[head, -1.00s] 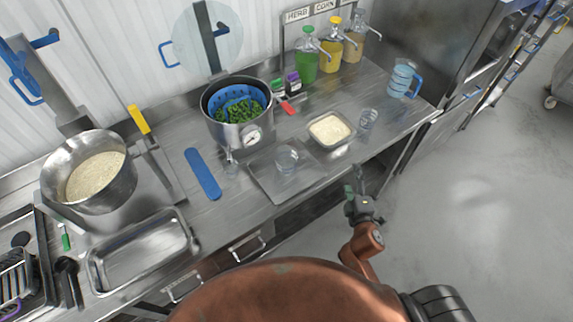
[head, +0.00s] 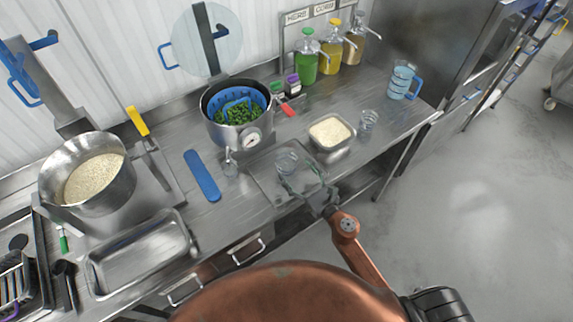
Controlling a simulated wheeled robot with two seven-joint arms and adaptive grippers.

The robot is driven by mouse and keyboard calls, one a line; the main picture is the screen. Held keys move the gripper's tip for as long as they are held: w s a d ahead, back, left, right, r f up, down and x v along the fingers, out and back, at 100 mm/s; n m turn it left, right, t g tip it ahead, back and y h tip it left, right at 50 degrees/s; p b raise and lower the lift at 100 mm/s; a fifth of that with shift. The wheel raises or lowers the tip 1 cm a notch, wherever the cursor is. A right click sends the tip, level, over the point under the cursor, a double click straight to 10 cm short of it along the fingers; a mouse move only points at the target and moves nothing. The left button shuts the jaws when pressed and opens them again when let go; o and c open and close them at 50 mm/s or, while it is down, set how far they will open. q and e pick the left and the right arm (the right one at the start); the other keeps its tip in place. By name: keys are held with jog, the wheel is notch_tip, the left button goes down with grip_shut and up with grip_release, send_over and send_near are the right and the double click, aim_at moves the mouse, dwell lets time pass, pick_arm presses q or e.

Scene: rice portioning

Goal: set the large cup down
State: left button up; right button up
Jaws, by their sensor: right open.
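A clear cup (head: 287,161), which looks like the large cup, stands upright on the flat metal tray (head: 262,184) near the counter's front edge. My right gripper (head: 302,180) is open, with its fingers over the tray on the near side of the cup. The fingers are thin and partly blend with the tray, so I cannot tell whether they touch the cup. My left gripper is out of view.
A pan of rice (head: 331,132) and another clear cup (head: 368,122) stand right of the tray. A small clear vessel (head: 230,167) and a pot with greens (head: 238,128) are left and behind. A blue-handled jug (head: 401,82) stands far right.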

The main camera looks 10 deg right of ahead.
aim_at(281, 154)
jog(key=x, duration=0.5)
jog(key=shift+w+a+f+p, duration=0.1)
jog(key=shift+w+a+p, duration=0.1)
jog(key=shift+w+p, duration=0.15)
jog(key=shift+s, duration=0.1)
jog(key=shift+c, duration=0.5)
jog(key=c, duration=1.1)
jog(key=shift+c, duration=0.2)
